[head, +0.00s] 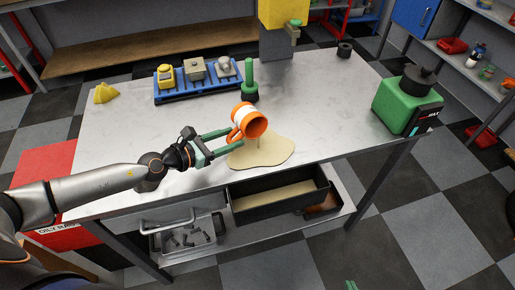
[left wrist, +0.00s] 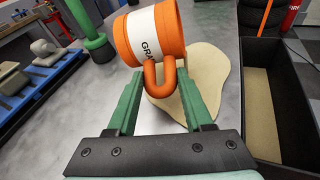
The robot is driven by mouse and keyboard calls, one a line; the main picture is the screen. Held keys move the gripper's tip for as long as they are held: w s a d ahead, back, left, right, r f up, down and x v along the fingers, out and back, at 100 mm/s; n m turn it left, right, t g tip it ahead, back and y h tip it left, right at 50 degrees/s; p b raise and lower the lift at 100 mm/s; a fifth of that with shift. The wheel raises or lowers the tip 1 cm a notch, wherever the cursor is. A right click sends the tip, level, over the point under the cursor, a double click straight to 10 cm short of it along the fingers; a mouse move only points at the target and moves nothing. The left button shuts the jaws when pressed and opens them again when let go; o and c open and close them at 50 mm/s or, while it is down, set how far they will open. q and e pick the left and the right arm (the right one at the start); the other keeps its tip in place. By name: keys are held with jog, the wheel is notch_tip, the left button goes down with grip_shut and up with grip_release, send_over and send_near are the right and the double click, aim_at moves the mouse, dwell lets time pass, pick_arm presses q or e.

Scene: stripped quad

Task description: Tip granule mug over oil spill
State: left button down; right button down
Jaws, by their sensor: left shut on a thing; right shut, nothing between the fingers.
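The orange granule mug (head: 249,121) with a white lettered band is tipped on its side above the table, its mouth to the right. My left gripper (head: 238,137) is shut on its orange handle, which shows between the green fingers in the left wrist view (left wrist: 160,78). A tan, granule-coloured patch (head: 270,154) lies on the metal table (head: 330,110) below the mug; a thin tan streak shows under the mug's mouth. No dark oil is visible; the patch may hide it. Only the green fingertips of my right gripper (head: 352,285) show at the bottom edge, empty and shut.
A black tray (head: 240,213) with a tan bottom is below the table's front edge. A green upright handle (head: 249,78) stands behind the mug, beside a blue rack (head: 200,92). A green canister (head: 400,108) stands at the right. The table is clear between mug and canister.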

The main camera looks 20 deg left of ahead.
pick_arm(q)
jog(key=shift+s+d+r+m+t+y+p, duration=0.1)
jog(key=shift+r+m+t+y+p, duration=0.2)
jog(key=shift+m, duration=0.4)
jog(key=shift+s+d+r+m+t+y+p, duration=0.15)
jog(key=shift+m+t+p, duration=0.15)
jog(key=shift+m+p, duration=0.3)
dwell(2.8)
jog(key=shift+s+d+r+m+t+y, duration=0.1)
jog(key=shift+r+m+t+y, duration=0.2)
jog(key=shift+m, duration=0.45)
jog(key=shift+d+r+m+t+h, duration=0.1)
jog(key=shift+m+t, duration=0.3)
jog(key=shift+m, duration=0.35)
dwell(2.4)
